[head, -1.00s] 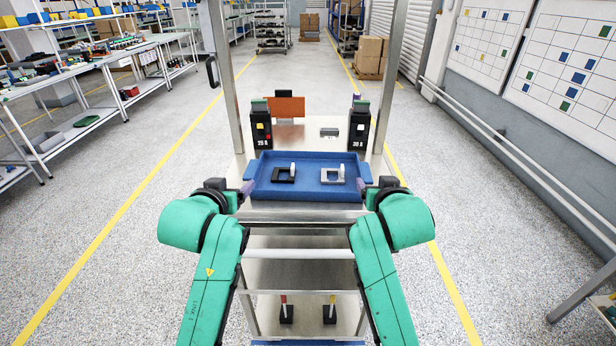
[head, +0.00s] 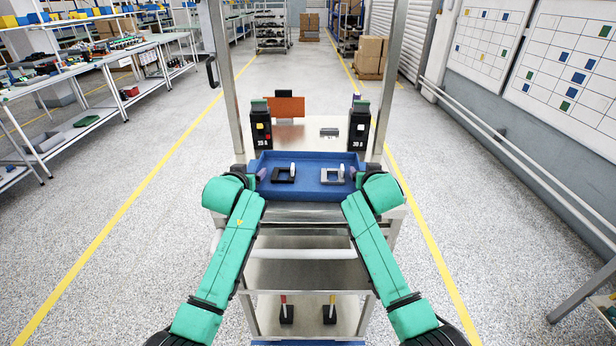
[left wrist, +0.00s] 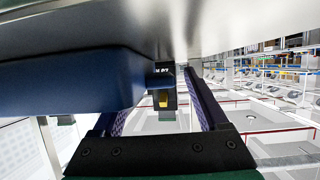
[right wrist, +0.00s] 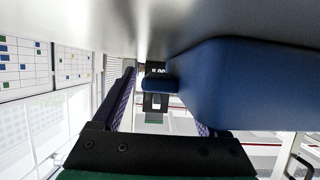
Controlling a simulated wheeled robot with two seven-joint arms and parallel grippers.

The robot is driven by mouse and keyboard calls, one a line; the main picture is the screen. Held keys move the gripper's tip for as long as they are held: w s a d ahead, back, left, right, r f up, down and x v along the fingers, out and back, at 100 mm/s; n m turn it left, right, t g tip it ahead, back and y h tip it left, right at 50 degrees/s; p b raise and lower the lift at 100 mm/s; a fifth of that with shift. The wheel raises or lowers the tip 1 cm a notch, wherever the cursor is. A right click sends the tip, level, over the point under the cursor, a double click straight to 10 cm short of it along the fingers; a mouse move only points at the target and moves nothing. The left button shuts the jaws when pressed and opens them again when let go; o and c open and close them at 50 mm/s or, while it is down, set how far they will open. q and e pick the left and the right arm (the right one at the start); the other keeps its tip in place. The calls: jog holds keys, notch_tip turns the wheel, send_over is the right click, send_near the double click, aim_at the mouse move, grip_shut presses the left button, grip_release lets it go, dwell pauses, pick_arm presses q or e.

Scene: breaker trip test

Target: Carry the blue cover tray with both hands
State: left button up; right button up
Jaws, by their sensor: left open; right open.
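The blue cover tray (head: 308,192) sits on the upper shelf of a metal cart. A black frame-shaped cover (head: 283,175) and a pale one (head: 333,176) lie in it. My left gripper (head: 252,175) is open at the tray's left side. My right gripper (head: 356,174) is open at its right side. In the left wrist view the tray wall (left wrist: 70,85) covers part of one finger. In the right wrist view a blue tab of the tray (right wrist: 160,84) shows between the spread fingers. Whether the fingers touch the tray is unclear.
Two dark breakers, left (head: 260,128) and right (head: 359,127), stand behind the tray, with an orange panel (head: 289,107) between them. Metal posts (head: 391,80) rise at the cart's sides. A lower shelf (head: 305,275) lies below. The floor around the cart is clear.

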pick_arm(q)
jog(key=shift+w, duration=0.2)
pick_arm(e)
jog(key=shift+w+f, duration=0.1)
jog(key=shift+w, duration=0.1)
pick_arm(q)
jog(key=shift+s, duration=0.1)
pick_arm(e)
jog(key=shift+s, duration=0.1)
pick_arm(q)
jog(key=shift+c, duration=0.9)
pick_arm(e)
jog(key=shift+c, duration=0.9)
pick_arm(q)
grip_shut()
pick_arm(e)
grip_shut()
pick_arm(q)
jog(key=shift+r, duration=0.1)
pick_arm(e)
jog(key=shift+r, duration=0.2)
